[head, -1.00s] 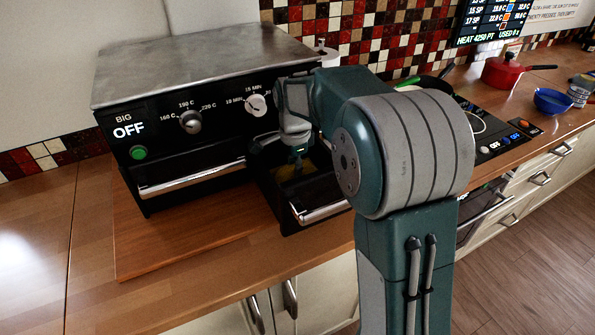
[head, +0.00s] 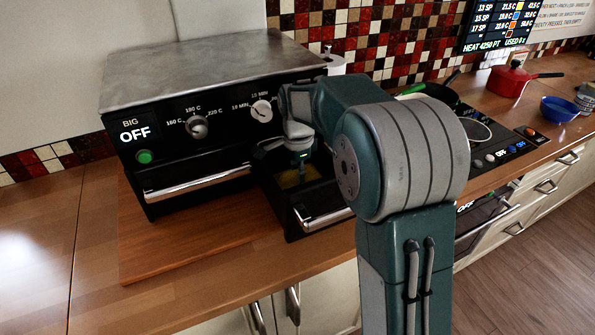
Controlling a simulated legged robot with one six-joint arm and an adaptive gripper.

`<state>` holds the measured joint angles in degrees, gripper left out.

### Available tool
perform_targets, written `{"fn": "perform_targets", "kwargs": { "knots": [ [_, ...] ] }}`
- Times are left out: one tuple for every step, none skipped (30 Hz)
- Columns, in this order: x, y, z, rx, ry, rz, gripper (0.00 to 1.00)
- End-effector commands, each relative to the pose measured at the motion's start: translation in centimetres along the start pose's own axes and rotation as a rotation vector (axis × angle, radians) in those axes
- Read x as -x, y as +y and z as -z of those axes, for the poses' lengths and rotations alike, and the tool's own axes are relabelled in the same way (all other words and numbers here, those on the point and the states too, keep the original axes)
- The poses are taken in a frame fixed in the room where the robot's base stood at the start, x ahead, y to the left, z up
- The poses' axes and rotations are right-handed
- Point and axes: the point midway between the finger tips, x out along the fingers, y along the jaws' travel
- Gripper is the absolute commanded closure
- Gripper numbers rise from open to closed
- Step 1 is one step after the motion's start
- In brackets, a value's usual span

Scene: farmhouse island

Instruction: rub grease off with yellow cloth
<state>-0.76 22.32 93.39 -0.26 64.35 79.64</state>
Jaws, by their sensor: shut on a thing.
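My gripper (head: 300,172) points down into that drawer and is shut on the cloth. My arm hides part of the drawer and most of the cloth's right side. I cannot make out grease in this view. The oven (head: 160,105) reads "BIG OFF" with a green button, and its left drawer (head: 197,184) is closed.
A wooden board (head: 160,250) lies under the oven on the counter. To the right are a hob (head: 500,150), a dark pan with a green handle (head: 433,92), a red pot (head: 508,80) and a blue bowl (head: 559,109). The counter at left is clear.

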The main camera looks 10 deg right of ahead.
Motion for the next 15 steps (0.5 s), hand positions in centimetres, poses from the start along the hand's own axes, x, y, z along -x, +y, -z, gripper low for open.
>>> {"fn": "perform_targets", "kwargs": {
  "knots": [
    [-0.1, 0.0, 0.0, 0.000, 0.000, 0.000, 1.00],
    [-0.2, 0.0, 0.0, 0.000, 0.000, -0.001, 1.00],
    [-0.2, 0.0, 0.0, 0.000, 0.000, -0.001, 1.00],
    [-0.2, 0.0, 0.0, 0.000, 0.000, 0.000, 1.00],
    [-0.2, 0.0, 0.0, 0.000, 0.000, 0.000, 1.00],
    [-0.2, 0.1, 0.0, 0.000, 0.000, -0.001, 1.00],
    [-0.2, 0.2, 0.0, 0.000, 0.000, -0.001, 1.00],
    [-0.2, 0.3, 0.0, 0.000, 0.000, -0.001, 1.00],
    [-0.2, 0.6, 0.0, 0.000, 0.000, -0.002, 1.00],
    [-0.2, 0.8, 0.0, 0.000, 0.000, -0.002, 1.00],
    [-0.2, 1.0, 0.0, 0.000, 0.000, -0.002, 1.00],
    [-0.2, 1.2, 0.0, 0.000, 0.000, -0.001, 1.00],
    [-0.2, 1.4, 0.0, 0.000, 0.000, -0.001, 1.00],
    [-0.2, 1.6, 0.0, 0.000, 0.000, -0.001, 1.00],
    [-0.2, 1.8, 0.0, 0.000, 0.000, -0.001, 1.00]
  ]
}}
